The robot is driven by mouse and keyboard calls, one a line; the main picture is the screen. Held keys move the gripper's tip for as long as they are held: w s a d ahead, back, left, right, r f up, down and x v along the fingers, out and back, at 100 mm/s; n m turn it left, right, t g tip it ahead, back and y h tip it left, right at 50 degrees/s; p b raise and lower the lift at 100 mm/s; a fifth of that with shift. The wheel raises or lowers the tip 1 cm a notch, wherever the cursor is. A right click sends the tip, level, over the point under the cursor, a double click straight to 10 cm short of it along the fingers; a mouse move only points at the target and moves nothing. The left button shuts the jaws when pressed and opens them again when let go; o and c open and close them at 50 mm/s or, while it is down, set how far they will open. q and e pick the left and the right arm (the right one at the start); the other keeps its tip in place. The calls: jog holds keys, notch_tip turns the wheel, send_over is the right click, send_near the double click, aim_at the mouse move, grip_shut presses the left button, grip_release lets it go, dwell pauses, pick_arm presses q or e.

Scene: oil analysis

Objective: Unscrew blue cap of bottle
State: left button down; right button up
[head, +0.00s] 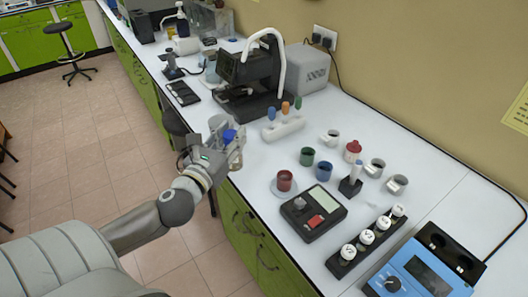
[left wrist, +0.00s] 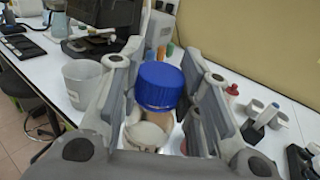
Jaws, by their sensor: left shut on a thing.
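The blue cap (head: 230,135) shows at my left gripper (head: 232,150), near the front edge of the bench. In the left wrist view the ribbed blue cap (left wrist: 160,86) sits upright on the pale bottle (left wrist: 148,135), between the two fingers of my left gripper (left wrist: 163,95). The gripper is shut on the bottle, with the cap showing above. The fingers hide much of the bottle, and I cannot tell whether its base touches the bench. My right gripper is not in view.
A clear beaker (head: 216,122) stands close beside the gripper. A black device (head: 250,70) is behind it. To the right are a rack with coloured handles (head: 283,128), several small cups, a scale (head: 313,212) and a blue instrument (head: 425,270). The bench between has some free room.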

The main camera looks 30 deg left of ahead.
pick_arm(q)
jog(key=w+f+b, duration=0.2)
jog(key=w+f, duration=1)
jog(key=w, duration=0.1)
jog(key=shift+f, duration=0.35)
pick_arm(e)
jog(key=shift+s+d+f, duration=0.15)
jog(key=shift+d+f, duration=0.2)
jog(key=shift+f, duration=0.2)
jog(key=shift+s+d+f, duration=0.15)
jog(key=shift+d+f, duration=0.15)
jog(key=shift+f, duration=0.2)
pick_arm(q)
jog(key=shift+f, duration=0.1)
jog(key=c, duration=1.1)
grip_release()
jog(key=shift+o, duration=0.2)
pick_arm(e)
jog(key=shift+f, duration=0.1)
